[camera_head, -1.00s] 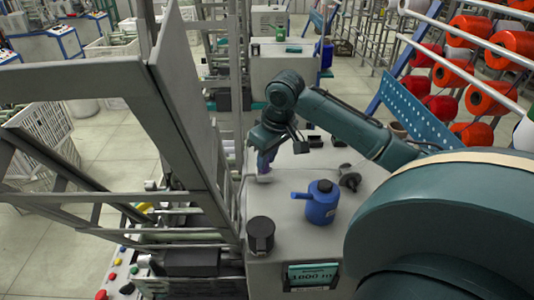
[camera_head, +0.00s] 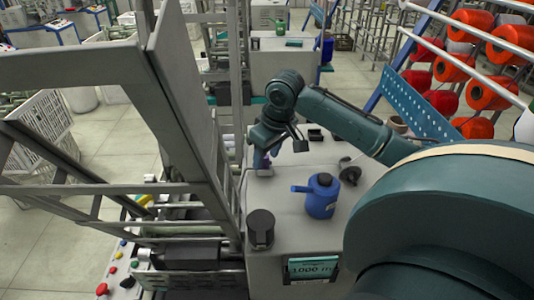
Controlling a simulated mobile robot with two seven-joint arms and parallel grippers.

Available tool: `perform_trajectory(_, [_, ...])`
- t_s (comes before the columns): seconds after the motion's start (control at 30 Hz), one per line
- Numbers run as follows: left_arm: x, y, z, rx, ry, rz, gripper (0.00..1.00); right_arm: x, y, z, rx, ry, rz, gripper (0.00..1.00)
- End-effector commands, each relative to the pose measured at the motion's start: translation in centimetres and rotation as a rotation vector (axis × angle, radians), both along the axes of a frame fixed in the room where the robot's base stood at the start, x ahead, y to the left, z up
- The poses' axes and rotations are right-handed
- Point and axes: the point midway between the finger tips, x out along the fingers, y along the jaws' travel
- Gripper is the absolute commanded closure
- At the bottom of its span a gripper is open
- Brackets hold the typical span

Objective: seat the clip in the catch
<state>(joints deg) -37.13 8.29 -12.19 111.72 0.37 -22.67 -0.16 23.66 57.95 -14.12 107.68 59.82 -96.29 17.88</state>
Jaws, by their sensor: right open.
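My right arm reaches in from the right over the grey machine top. My right gripper (camera_head: 262,158) points down near the top's left edge, beside the upright machine frame. It is open, though its fingers are small and partly hidden. A small purple-blue thing shows at its fingertips; I cannot tell whether it is the clip. I cannot make out the catch for certain. My left gripper is not in view.
A blue can with a spout (camera_head: 321,196) and a dark cylinder (camera_head: 260,229) stand on the grey machine top (camera_head: 290,212). A dark spool-like part (camera_head: 349,171) lies behind the can. A tall grey panel (camera_head: 180,85) blocks the left side. A display (camera_head: 312,268) is on the front.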

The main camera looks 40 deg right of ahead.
Motion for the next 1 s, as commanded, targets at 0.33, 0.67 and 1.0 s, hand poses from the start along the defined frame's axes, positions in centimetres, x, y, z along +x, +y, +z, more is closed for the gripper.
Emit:
perform_trajectory(0.33, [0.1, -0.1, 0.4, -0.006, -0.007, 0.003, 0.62, -0.2, 0.0, 1.0, -0.001, -0.003, 0.000, 0.54])
perform_trajectory(0.67, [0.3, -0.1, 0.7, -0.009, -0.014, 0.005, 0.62, -1.9, -0.2, 8.0, -0.002, -0.006, 0.001, 0.54])
perform_trajectory(1.0, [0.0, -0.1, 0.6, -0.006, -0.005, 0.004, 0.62, -3.2, -0.2, 12.5, 0.000, -0.001, 0.000, 0.54])
